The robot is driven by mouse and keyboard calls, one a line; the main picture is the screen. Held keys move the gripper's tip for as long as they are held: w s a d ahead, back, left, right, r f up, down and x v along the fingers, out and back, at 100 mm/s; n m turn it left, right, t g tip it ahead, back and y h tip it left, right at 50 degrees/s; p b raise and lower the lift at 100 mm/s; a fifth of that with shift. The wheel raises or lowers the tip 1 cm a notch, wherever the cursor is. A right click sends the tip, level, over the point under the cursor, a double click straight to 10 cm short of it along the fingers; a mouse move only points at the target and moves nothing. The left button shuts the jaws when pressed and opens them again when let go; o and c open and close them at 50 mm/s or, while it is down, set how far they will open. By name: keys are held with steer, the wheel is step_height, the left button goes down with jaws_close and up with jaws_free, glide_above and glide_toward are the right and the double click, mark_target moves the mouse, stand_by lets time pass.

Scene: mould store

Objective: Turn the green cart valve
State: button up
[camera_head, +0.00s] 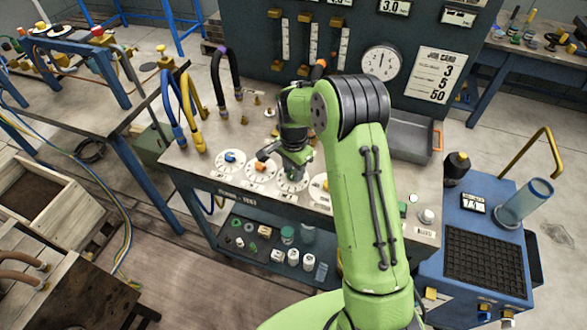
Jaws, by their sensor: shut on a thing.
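My green arm reaches over the bench, and my gripper (292,174) points down at the third white dial plate (287,187) in a row along the bench's front. It is shut on the valve there, which the fingers almost wholly hide; I cannot clearly make out its colour or handle angle. To the left are a dial with a blue valve (231,156) and a dial with an orange valve (261,167). A further dial with a yellow valve (326,184) is partly hidden by my arm on the right.
Bent hoses in blue (172,108), yellow (189,112) and black stand at the bench's left. A dark panel with a round gauge (381,62) rises behind. A blue cart (437,262) with a clear cylinder (525,203) stands at right. The lower shelf holds small jars.

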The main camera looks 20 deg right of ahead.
steer(key=shift+w+r, duration=0.1)
stand_by(0.3)
steer(key=o, duration=1)
steer(key=shift+o, duration=0.2)
step_height(320, 180, up, 16)
steer(key=p, duration=0.3)
